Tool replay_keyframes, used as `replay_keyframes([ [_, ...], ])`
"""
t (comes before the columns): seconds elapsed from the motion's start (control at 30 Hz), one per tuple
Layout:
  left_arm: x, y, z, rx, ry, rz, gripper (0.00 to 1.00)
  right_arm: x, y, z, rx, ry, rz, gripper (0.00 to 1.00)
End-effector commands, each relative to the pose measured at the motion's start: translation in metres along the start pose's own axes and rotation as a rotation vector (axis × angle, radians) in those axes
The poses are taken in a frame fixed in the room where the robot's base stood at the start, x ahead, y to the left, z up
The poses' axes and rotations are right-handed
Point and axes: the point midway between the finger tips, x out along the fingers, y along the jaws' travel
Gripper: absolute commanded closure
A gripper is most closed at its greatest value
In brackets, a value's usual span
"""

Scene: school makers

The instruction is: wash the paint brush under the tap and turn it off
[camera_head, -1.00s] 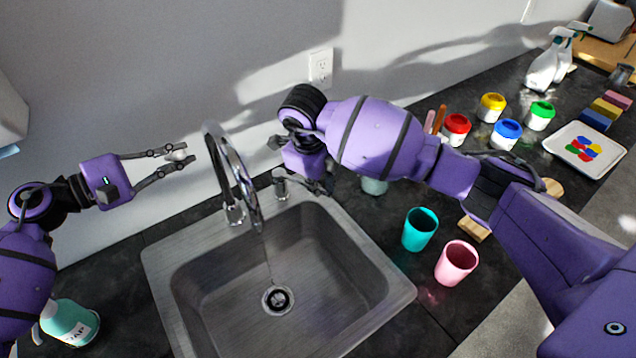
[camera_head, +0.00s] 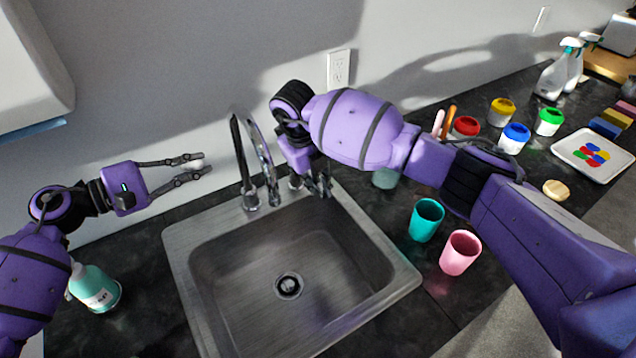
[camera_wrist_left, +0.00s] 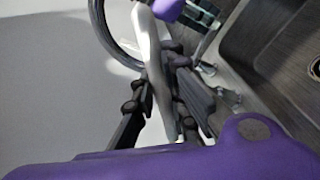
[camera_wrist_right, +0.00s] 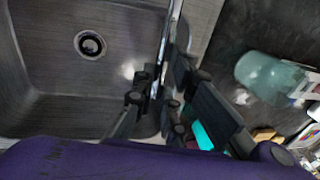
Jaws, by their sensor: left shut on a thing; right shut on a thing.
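The tap (camera_head: 266,168) arches up at the back of the metal sink. No water stream shows clearly now. My left gripper (camera_head: 200,167) is left of the tap, over the counter. It is shut on a pale thing, apparently the paint brush (camera_head: 191,165); in the left wrist view a long pale shape (camera_wrist_left: 150,55) stands between the fingers. My right gripper (camera_head: 323,186) is at the sink's back right edge, right of the tap. It is shut on a thin metal part, apparently the tap handle (camera_wrist_right: 170,40), largely hidden by the fingers.
The sink (camera_head: 230,262) is empty around its drain. A soap bottle (camera_head: 97,289) stands left. Teal (camera_head: 426,220) and pink (camera_head: 460,253) cups, a jar (camera_head: 386,178), paint pots (camera_head: 514,138) and a palette tray (camera_head: 570,165) stand right, partly behind my right arm.

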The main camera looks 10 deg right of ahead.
Motion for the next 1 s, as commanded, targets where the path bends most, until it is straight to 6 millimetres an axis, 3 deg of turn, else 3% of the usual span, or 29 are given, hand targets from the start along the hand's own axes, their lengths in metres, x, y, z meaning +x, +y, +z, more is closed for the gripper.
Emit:
replay_keyframes([
  [0.27, 0.0, 0.0, 0.0, 0.0, 0.0, 0.0, 1.0, 0.0, 0.002, 0.0, 0.006, 0.001, 0.003, 1.0],
  [0.3, 0.0, 0.0, 0.0, 0.0, 0.0, 0.0, 1.0, 0.0, 0.002, 0.0, 0.006, 0.001, 0.003, 0.86],
  [0.43, 0.0, 0.0, 0.0, -0.001, 0.0, 0.0, 1.0, 0.0, 0.002, 0.0, 0.005, 0.0, 0.003, 0.7],
  [0.77, 0.0, 0.0, 0.0, 0.0, 0.0, 0.0, 1.0, -0.002, 0.001, 0.0, 0.003, -0.001, 0.002, 0.7],
  [1.0, 0.0, 0.0, 0.0, 0.0, 0.0, 0.0, 1.0, -0.036, 0.0, 0.002, 0.002, -0.005, 0.0, 0.7],
])
